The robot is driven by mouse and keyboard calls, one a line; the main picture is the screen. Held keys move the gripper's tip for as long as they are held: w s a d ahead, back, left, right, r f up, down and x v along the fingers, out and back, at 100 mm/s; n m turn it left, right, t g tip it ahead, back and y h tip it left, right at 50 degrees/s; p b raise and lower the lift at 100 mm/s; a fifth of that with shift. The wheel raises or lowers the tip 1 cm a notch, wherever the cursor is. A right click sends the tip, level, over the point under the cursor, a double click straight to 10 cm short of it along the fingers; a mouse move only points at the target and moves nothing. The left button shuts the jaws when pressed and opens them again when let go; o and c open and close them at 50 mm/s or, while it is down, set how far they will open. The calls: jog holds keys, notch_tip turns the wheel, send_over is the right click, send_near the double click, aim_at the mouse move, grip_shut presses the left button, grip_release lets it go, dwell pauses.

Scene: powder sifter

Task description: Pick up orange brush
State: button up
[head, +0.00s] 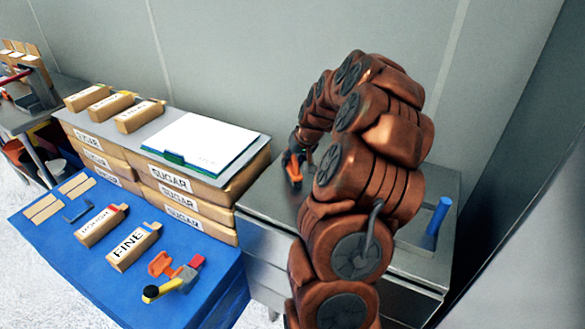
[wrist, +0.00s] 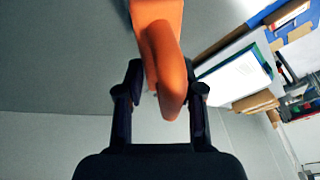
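The orange brush (wrist: 158,40) fills the top middle of the wrist view, and its lower end hangs between my fingers. It also shows in the head view (head: 294,173), small, at the fingertips over the metal cabinet top. My gripper (wrist: 165,88) has one dark finger on each side of the orange piece. The right finger lies very close to it; a small gap shows beside its lower end on the left. I cannot tell whether the fingers press on it. My gripper in the head view (head: 293,160) is partly hidden by my arm.
The metal cabinet (head: 262,205) is under my arm, with a blue cylinder (head: 438,216) at its right. Left of it stand stacked sugar boxes (head: 170,180) with a clipboard (head: 205,140). A blue-covered table (head: 60,245) holds boxes and a tool. A grey wall (head: 230,50) stands behind.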

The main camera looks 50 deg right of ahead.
grip_shut()
jog(key=shift+r, duration=0.2)
jog(key=shift+s+r+b, duration=0.1)
jog(key=shift+r+b, duration=0.75)
jog(key=shift+r, duration=0.8)
jog(key=shift+s+a, duration=0.4)
jog(key=shift+s, duration=0.1)
jog(key=s+a+r+b, duration=0.1)
jog(key=s+a+b, duration=0.3)
jog(key=s+a, duration=0.4)
jog(key=s, duration=0.4)
jog(key=shift+r, duration=0.2)
